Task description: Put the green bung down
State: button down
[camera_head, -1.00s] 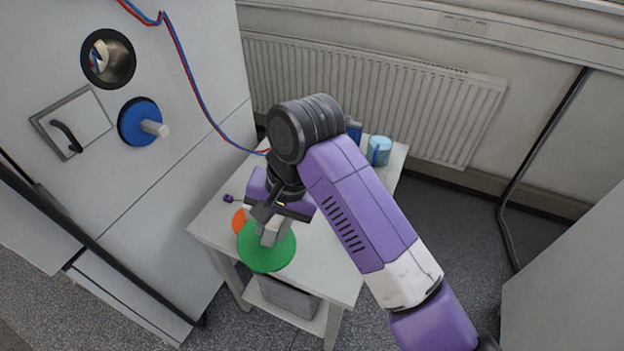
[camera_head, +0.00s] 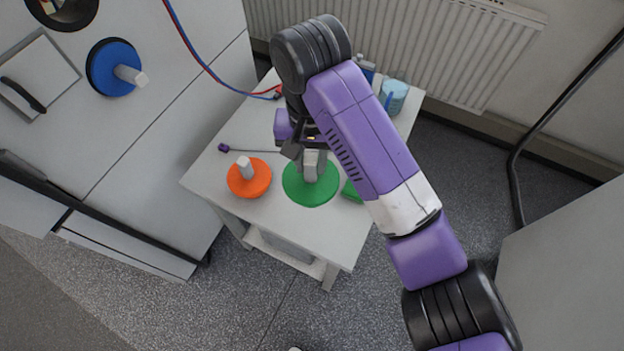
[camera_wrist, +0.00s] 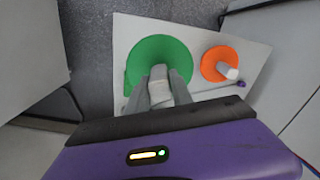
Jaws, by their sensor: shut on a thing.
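The green bung (camera_head: 309,186) is a round green disc with a grey handle, over the white table (camera_head: 340,238). It also shows in the wrist view (camera_wrist: 158,57). My gripper (camera_head: 311,165) is shut on its grey handle from above; the fingertips lie either side of the handle in the wrist view (camera_wrist: 160,88). The disc lies about flat; I cannot tell whether it touches the tabletop.
An orange bung (camera_head: 249,179) with a grey peg sits just left of the green disc. A green object (camera_head: 351,192) lies to its right, partly behind my arm. A blue cup (camera_head: 394,96) stands at the back. A blue bung (camera_head: 113,68) is in the cabinet wall.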

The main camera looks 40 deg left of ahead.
aim_at(311, 187)
notch_tip(311, 187, down, 10)
jog(key=b, duration=0.5)
jog(key=shift+f, duration=0.25)
jog(key=shift+f+p, duration=0.4)
jog(key=shift+f, duration=1.95)
jog(key=c, duration=1.1)
grip_release()
jog(key=shift+f, duration=0.1)
notch_tip(311, 187, up, 12)
jog(key=p, duration=0.3)
jog(key=shift+p, duration=0.35)
